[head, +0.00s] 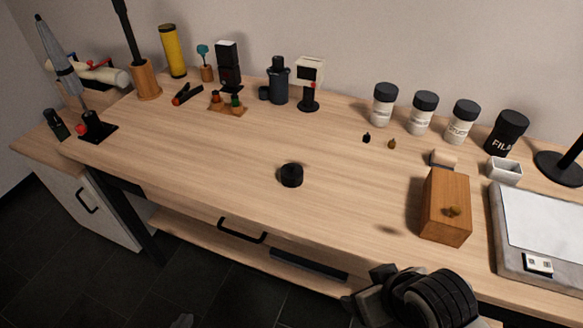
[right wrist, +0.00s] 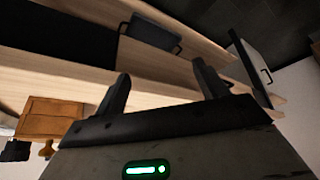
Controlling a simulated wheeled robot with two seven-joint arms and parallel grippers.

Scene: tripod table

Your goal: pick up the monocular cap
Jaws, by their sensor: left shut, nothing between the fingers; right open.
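A short black round cap (head: 291,175), which I take to be the monocular cap, lies alone on the middle of the wooden table (head: 200,160). The cap does not show in the right wrist view. Only a small grey tip of my left gripper (head: 183,321) shows at the bottom edge of the head view, low in front of the table and well away from the cap. It is shut and empty. My right gripper (right wrist: 163,86) is open and empty in its wrist view, its fingers spread before the wooden table edge. My right arm shows at lower right in the head view.
A wooden box (head: 446,205) with a knob stands right of the cap. A grey tray (head: 500,233) lies at far right. Labelled jars (head: 421,113) and a black monocular-like object (head: 278,82) stand at the back. The table around the cap is clear.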

